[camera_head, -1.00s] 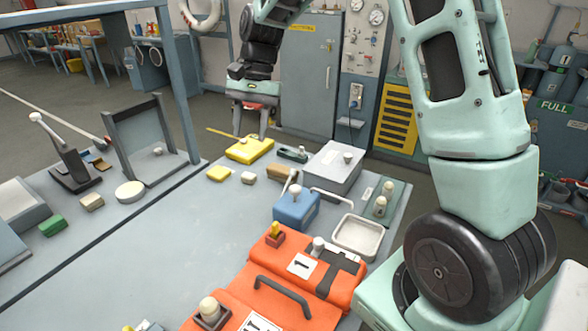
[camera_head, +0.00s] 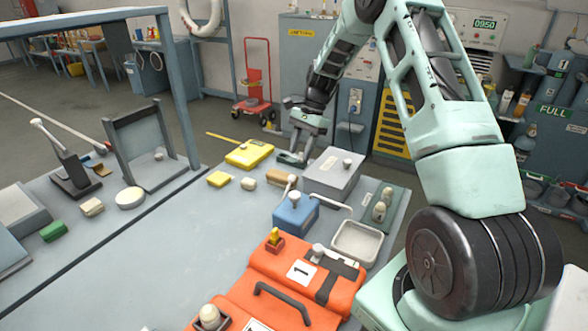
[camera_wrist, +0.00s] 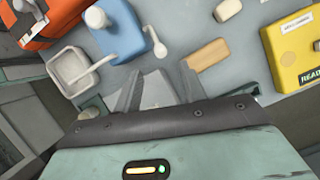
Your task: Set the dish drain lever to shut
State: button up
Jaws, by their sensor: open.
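The shallow pale square dish (camera_head: 357,240) stands right of the blue box. A thin white lever (camera_head: 332,203) runs from its far corner to the left, behind the blue box. In the wrist view the dish (camera_wrist: 72,70) is at upper left, and the lever (camera_wrist: 103,64) slants up from its corner. My gripper (camera_head: 291,158) is open and empty, beyond the grey box, low over the far part of the table. It is well apart from the dish and the lever. In the wrist view its fingers (camera_wrist: 160,88) point toward the table.
The blue box (camera_head: 296,213) with a white knob stands beside the lever. The grey box (camera_head: 333,172) lies between my gripper and the dish. Orange cases (camera_head: 285,282) fill the near side. A yellow box (camera_head: 249,154) stands left of my gripper.

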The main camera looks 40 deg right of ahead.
aim_at(288, 189)
jog(key=p+x, duration=0.1)
jog(key=x, duration=0.6)
jog(key=shift+a+f, duration=0.15)
jog(key=shift+f, duration=0.2)
jog(key=shift+c, duration=0.3)
grip_shut()
